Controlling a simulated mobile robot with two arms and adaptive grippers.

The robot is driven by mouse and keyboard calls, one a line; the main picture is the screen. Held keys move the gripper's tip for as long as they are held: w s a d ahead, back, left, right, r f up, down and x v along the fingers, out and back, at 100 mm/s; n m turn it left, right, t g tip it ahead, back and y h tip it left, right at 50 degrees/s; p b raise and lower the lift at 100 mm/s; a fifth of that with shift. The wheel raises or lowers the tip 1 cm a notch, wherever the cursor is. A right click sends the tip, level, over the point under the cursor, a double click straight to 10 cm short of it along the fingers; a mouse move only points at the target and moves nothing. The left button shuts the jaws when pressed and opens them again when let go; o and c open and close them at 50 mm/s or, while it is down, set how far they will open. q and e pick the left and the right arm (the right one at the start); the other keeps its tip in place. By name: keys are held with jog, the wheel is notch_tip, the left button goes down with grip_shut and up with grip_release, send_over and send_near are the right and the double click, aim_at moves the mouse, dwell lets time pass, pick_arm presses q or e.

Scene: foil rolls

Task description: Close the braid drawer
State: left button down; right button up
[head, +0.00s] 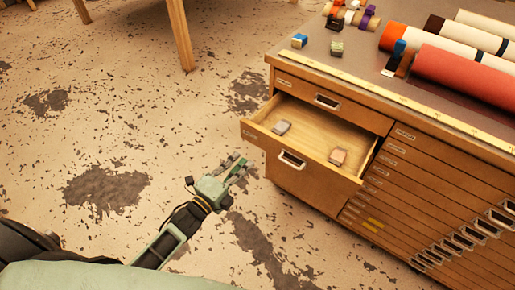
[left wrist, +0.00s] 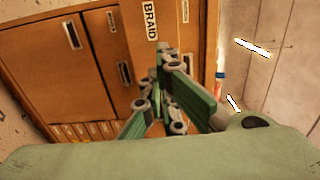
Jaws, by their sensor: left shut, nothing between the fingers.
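The wooden drawer (head: 325,174) at the upper left of the cabinet stands pulled out, with a metal-framed handle (head: 292,159) on its front. A grey item (head: 281,127) and a pinkish item (head: 338,156) lie inside it. In the left wrist view a label reading BRAID (left wrist: 150,20) shows on a wooden front just beyond the fingers. My left gripper (head: 238,162) is shut and empty, to the left of the drawer front; it also shows in the left wrist view (left wrist: 163,75). Whether it touches the front I cannot tell. My right gripper is not in view.
The cabinet top (head: 350,55) holds coloured rolls, including a red roll (head: 463,79), and small blocks. A column of shut shallow drawers (head: 400,185) is right of the open one. Worn floor (head: 120,130) lies clear to the left; a wooden leg (head: 180,35) stands farther back.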

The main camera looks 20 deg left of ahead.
aim_at(263, 139)
pick_arm(q)
jog(key=b+x, duration=0.2)
jog(key=x, duration=0.6)
jog(key=shift+f+b, duration=0.15)
jog(key=shift+b, duration=0.15)
jog(key=shift+w+d, duration=0.15)
jog(key=shift+w, duration=0.3)
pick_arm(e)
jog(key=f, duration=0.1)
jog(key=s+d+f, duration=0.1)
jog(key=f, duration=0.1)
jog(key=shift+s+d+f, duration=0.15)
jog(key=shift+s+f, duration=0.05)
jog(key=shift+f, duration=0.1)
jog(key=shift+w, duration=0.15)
